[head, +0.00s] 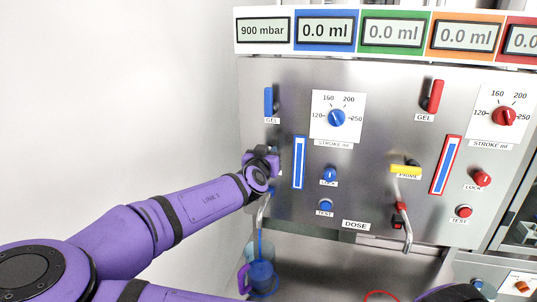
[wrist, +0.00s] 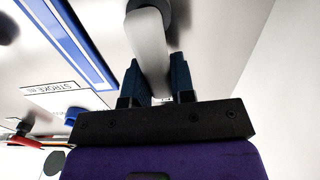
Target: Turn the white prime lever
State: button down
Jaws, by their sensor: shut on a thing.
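The white prime lever (wrist: 150,35) shows in the wrist view as a pale bar running from a dark round pivot on the steel panel down between my fingers. My gripper (wrist: 156,78) has its two dark blue fingers on either side of the lever and is shut on it. In the head view my gripper (head: 268,160) is at the left part of the panel, left of the blue-and-white strip. There it hides the lever and its label.
A spout (head: 263,208) below my gripper has a blue stream under it, reaching a cup with blue contents (head: 261,274). A yellow lever (head: 405,171) sits farther right, above another spout (head: 407,232). Blue and red knobs and handles stick out from the panel. Open space lies left.

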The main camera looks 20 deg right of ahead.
jog(key=w+a+f+n, duration=0.1)
jog(key=a+f+n, duration=0.1)
jog(key=n, duration=0.6)
jog(key=w+a+f+n, duration=0.1)
jog(key=f+n, duration=0.1)
jog(key=n, duration=0.7)
jog(key=shift+w+a+f+n, duration=0.3)
jog(key=shift+a, duration=0.05)
jog(key=shift+f, duration=0.1)
dwell(0.4)
jog(key=c, duration=1)
grip_release()
jog(key=shift+o, duration=0.2)
jog(key=shift+s, duration=0.1)
jog(key=v, duration=1)
jog(key=shift+s+a, duration=0.2)
jog(key=shift+s, duration=0.05)
